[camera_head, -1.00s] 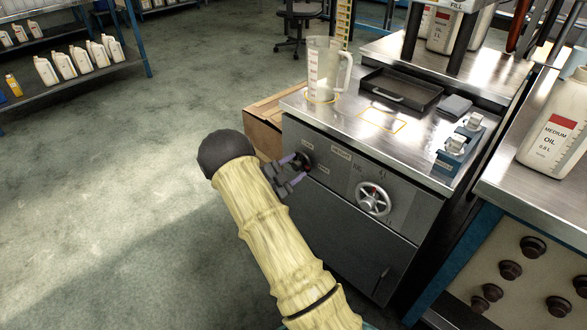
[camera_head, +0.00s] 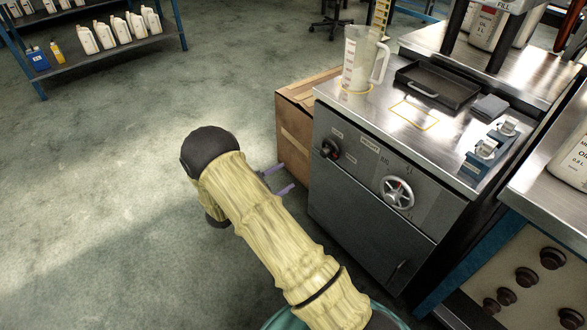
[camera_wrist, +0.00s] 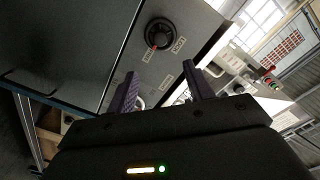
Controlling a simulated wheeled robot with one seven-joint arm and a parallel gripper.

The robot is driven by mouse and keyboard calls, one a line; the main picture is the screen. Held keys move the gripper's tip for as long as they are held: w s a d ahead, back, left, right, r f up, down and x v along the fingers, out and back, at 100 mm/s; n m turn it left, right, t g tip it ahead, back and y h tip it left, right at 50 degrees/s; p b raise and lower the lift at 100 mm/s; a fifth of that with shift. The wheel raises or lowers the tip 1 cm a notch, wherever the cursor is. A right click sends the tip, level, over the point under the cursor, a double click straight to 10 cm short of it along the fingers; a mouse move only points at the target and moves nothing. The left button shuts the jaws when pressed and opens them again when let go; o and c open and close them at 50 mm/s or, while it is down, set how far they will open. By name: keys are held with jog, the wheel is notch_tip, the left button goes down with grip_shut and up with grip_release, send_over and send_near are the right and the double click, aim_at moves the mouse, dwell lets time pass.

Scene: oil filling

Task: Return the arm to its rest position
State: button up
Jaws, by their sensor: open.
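My arm, in a pale yellow sleeve, reaches up from the bottom of the head view. My gripper (camera_head: 280,180) shows partly behind the arm, beside the left side of the grey cabinet (camera_head: 365,235). Its two fingers are apart with nothing between them. The black knob (camera_head: 329,148) on the cabinet front is clear of the fingers. In the wrist view my gripper (camera_wrist: 160,74) is open and the knob (camera_wrist: 158,35), with a red mark, lies beyond the fingertips.
A handwheel (camera_head: 398,193) sits right of the knob. A clear measuring jug (camera_head: 361,62) and a black tray (camera_head: 433,85) stand on the cabinet top. A cardboard box (camera_head: 294,138) is at the cabinet's left. The floor on the left is open.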

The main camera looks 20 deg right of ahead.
jog(key=shift+s+a, duration=0.15)
jog(key=shift+a, duration=0.3)
jog(key=w+r+n+t+y, duration=0.4)
jog(key=w+n+y, duration=0.2)
jog(key=y, duration=0.1)
jog(key=s+a+r+n+y, duration=0.3)
jog(key=r+n+y, duration=0.2)
jog(key=n+y, duration=0.15)
jog(key=s+d+r+n+g+y, duration=0.15)
jog(key=s+n+g, duration=0.3)
jog(key=s, duration=0.75)
jog(key=s+r+n+g+y, duration=0.25)
jog(key=s+n, duration=0.35)
jog(key=s, duration=0.7)
notch_tip(320, 180, up, 36)
jog(key=p, duration=3.6)
jog(key=shift+w+f+h, duration=0.15)
jog(key=shift+w+h, duration=0.2)
jog(key=shift+w, duration=0.05)
